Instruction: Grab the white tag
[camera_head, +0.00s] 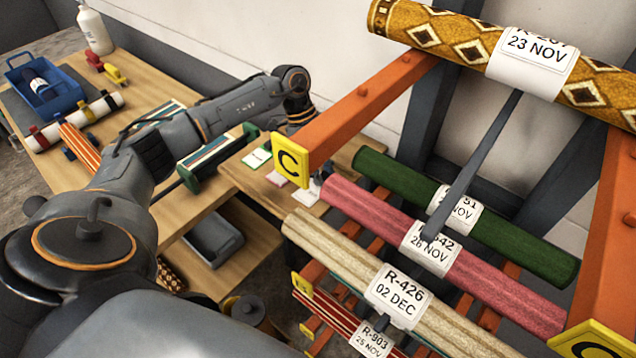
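Small tags lie on the wooden bench by the wall: one with a green edge (258,155), one with a red edge (279,178) and a plain white tag (307,192) nearest the rack. My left arm reaches over the bench, and my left gripper (300,119) points down above and beyond the tags. The orange rack beam hides its fingertips, so I cannot see whether it is open. My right gripper is out of view.
An orange rack beam (365,102) stands between me and the tags. The rack holds several rolled rugs with white paper labels, including a pink roll (380,218). A blue basket (45,88) stands far left.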

